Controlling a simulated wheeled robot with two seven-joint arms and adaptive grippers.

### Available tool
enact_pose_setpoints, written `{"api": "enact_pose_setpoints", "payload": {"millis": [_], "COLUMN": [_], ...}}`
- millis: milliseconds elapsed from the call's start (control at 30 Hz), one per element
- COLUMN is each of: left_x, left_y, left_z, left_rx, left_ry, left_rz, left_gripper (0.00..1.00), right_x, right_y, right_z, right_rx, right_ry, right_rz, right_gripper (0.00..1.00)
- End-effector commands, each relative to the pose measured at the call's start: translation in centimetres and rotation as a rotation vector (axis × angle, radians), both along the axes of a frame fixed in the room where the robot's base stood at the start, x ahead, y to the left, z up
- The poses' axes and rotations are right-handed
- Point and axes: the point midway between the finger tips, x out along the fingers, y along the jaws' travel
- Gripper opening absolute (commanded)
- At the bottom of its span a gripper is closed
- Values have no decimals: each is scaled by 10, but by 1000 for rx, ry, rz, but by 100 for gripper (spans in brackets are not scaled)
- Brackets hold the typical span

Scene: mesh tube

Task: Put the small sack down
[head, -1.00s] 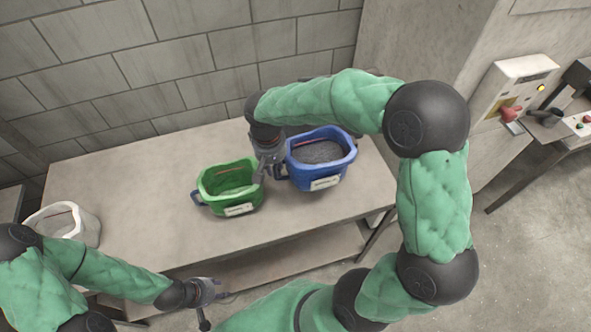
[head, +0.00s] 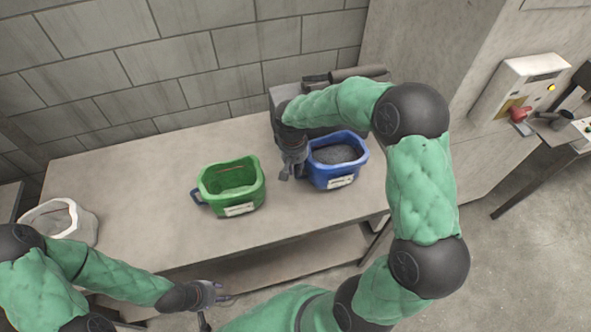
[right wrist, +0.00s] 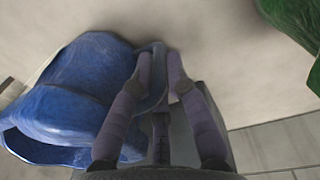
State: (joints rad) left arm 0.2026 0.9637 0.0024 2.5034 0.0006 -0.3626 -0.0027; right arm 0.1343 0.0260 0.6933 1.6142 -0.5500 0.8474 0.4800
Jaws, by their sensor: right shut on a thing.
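A blue sack-like tub (head: 355,171) with a pale label and dark grey grains inside stands upright in the head view, at the right part of the table. My right gripper (head: 291,170) is at its left side. In the right wrist view, the fingers (right wrist: 159,80) are shut on the blue handle of the tub (right wrist: 75,90). I cannot tell whether its base touches the table. My left gripper (head: 212,294) is low at the front, away from the tub; its jaw opening is too small to tell.
A green tub (head: 251,190) with a label stands left of the blue one, with bare table (head: 140,190) around it. A white container (head: 80,225) is at the far left. A dark roll (head: 355,73) lies behind, by the wall. A control box (head: 520,90) is at right.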

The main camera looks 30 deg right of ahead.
Motion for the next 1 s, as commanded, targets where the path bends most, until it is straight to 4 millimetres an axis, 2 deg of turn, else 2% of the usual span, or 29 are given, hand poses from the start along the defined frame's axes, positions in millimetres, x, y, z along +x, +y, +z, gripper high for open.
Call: {"api": "enact_pose_setpoints", "payload": {"millis": [100,433,467,533,867,1000], "left_x": [0,0,0,0,0,0], "left_y": [0,0,0,0,0,0], "left_z": [-3,-4,-4,-4,-3,0], "left_rx": [0,0,0,0,0,0], "left_ry": [0,0,0,0,0,0], "left_rz": [0,0,0,0,0,0], "left_gripper": [40,40,40,40,40,40], "right_x": [2,2,1,1,1,1], "right_y": [-1,-1,0,0,0,0], "right_z": [-8,-10,-11,-11,-10,-2], "right_rx": [-2,-2,-1,-1,-1,-1], "right_ry": [-5,-6,-3,-3,-3,-5], "right_rz": [0,0,0,0,0,0], "right_gripper": [0,0,19,39,40,40]}}
